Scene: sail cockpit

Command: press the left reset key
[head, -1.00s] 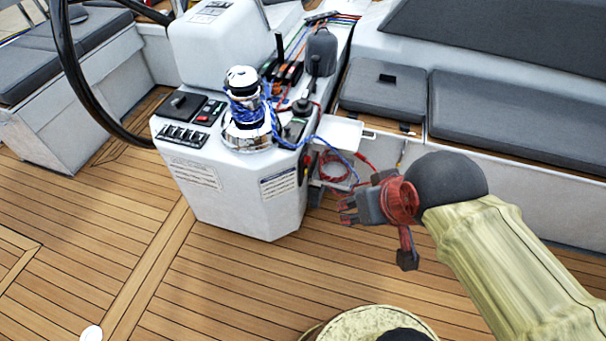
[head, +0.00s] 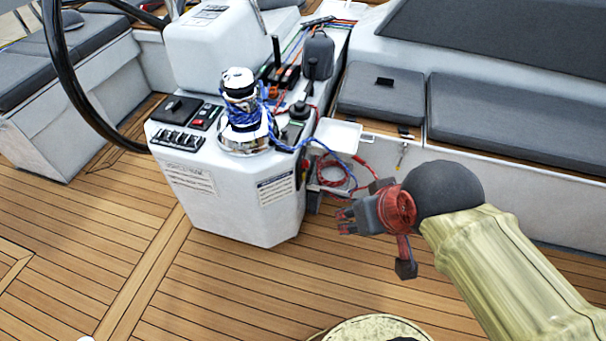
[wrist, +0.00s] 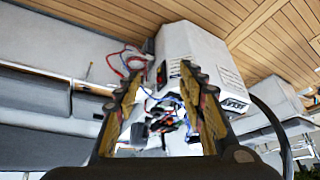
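The white console (head: 235,215) stands left of my gripper. Its top carries a row of black rocker switches (head: 177,140) and a small dark panel with a red key (head: 200,123). A red and black part also shows on the console's side in the wrist view (wrist: 161,74). I cannot tell which of these is the left reset key; no label is readable. My gripper (head: 344,221) is in the air to the right of the console, apart from it. In the wrist view its two fingers (wrist: 160,80) are spread with nothing held between them.
A chrome winch (head: 244,140) wrapped in blue rope rises from the console top. A black steering wheel (head: 60,75) curves at its left. Red cable (head: 330,172) hangs at its right side. Grey cushioned benches (head: 510,112) run behind. The teak deck in front is clear.

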